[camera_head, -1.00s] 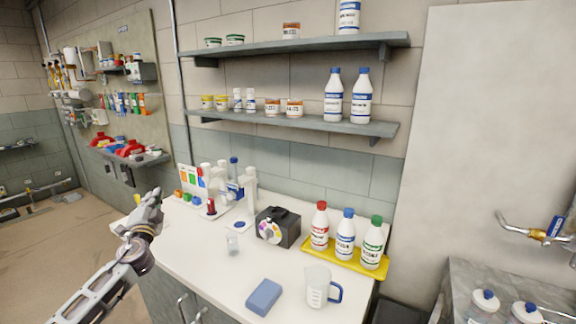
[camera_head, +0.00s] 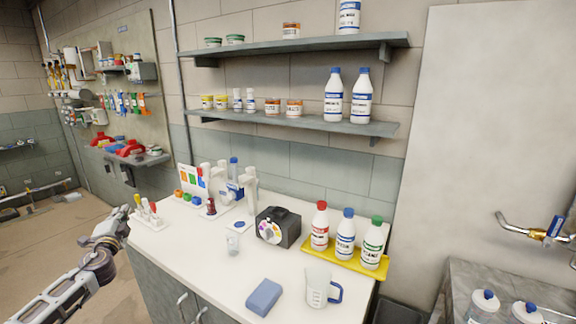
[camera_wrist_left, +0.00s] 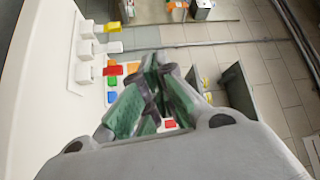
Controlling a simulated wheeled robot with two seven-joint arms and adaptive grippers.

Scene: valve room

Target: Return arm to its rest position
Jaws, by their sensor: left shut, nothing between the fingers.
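My left gripper (camera_head: 120,218) shows at the left in the head view, just off the left end of the white counter. Its arm comes in from the lower left. The fingers are shut and hold nothing. In the left wrist view the green-padded fingers (camera_wrist_left: 155,72) meet together, with the floor and the counter edge behind them. My right gripper is not in view.
The white counter (camera_head: 215,268) bears a rack of colored-tip tools (camera_head: 147,213), a black box with a color dial (camera_head: 277,228), a yellow tray (camera_head: 350,262) with three bottles, a blue block (camera_head: 264,297) and a measuring jug (camera_head: 318,287). Open floor lies to the left.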

